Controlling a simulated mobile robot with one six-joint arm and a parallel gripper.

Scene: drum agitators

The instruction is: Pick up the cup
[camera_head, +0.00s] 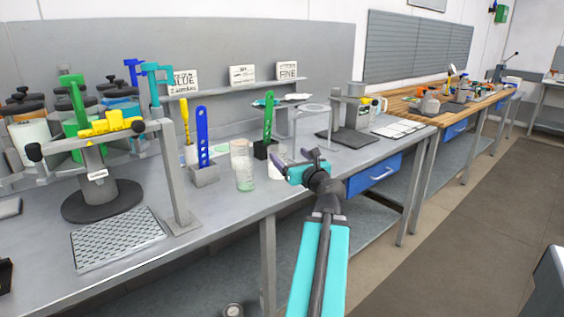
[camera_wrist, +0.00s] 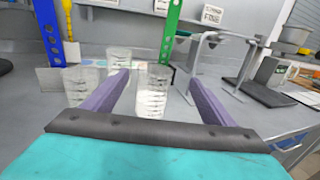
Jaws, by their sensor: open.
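Several clear cups with graduation marks stand upright on the grey bench. In the wrist view one cup (camera_wrist: 152,92), whitish inside, shows between my fingers; I cannot tell whether it is between them or just beyond the tips. Two more cups stand to its left, a nearer one (camera_wrist: 76,88) partly behind my left finger and a farther one (camera_wrist: 119,58). In the head view a tall clear cup (camera_head: 244,172) stands left of my gripper (camera_head: 294,156), and a whitish cup (camera_head: 274,168) is partly hidden behind it. My gripper is open and holds nothing.
A green perforated strip (camera_head: 268,120) stands in a black block and a blue one (camera_head: 202,138) in a grey block. A grey metal stand (camera_head: 312,108) is behind my gripper. A drum agitator (camera_head: 100,180) fills the left. The bench front is clear.

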